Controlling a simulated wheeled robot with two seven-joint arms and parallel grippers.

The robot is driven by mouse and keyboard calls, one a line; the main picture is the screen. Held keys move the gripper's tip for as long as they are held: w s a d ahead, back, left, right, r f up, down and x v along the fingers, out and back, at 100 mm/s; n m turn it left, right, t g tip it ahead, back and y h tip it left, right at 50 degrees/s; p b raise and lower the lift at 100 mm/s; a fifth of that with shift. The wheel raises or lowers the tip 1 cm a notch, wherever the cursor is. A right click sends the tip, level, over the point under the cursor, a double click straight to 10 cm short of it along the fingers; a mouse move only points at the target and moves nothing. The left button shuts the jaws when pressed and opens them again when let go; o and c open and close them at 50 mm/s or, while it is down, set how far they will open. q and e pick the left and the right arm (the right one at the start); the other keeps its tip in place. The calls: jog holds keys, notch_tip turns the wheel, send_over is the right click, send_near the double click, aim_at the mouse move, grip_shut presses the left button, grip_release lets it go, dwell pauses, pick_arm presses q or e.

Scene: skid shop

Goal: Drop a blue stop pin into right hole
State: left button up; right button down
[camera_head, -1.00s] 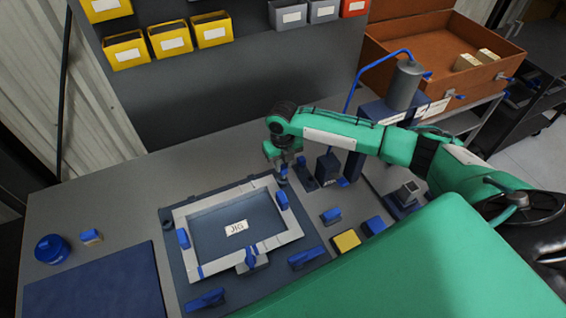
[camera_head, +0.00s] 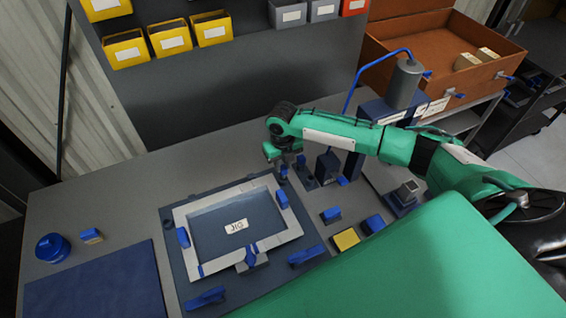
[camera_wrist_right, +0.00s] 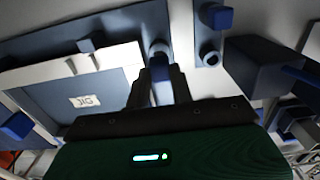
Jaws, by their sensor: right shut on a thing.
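My right gripper (camera_head: 284,167) is over the back right corner of the jig, just outside the pale frame. In the right wrist view its two dark fingers (camera_wrist_right: 160,82) are shut on a blue stop pin (camera_wrist_right: 160,71), which shows between them. A round dark hole with a ring (camera_wrist_right: 160,47) shows just beyond the pin. A second ringed hole (camera_wrist_right: 208,55) lies to its right. I cannot tell whether the pin's lower end is inside a hole. The jig (camera_head: 237,226) carries a pale rectangular frame (camera_head: 207,203) with blue clamps. My left gripper is not in view.
A dark blue post (camera_head: 327,165) stands close to the right of the gripper. Blue blocks (camera_head: 331,215) and a yellow-topped block (camera_head: 346,239) lie right of the jig. A blue mat (camera_head: 95,285) is at front left. Yellow bins (camera_head: 170,38) hang behind.

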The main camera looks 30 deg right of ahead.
jog(key=shift+f, duration=1.1)
dwell(1.0)
jog(key=c, duration=1.1)
grip_release()
jog(key=shift+c, duration=0.2)
jog(key=shift+o, duration=0.4)
jog(key=o, duration=0.3)
jog(key=shift+r, duration=0.1)
jog(key=shift+r+p, duration=3)
jog(key=shift+r, duration=0.45)
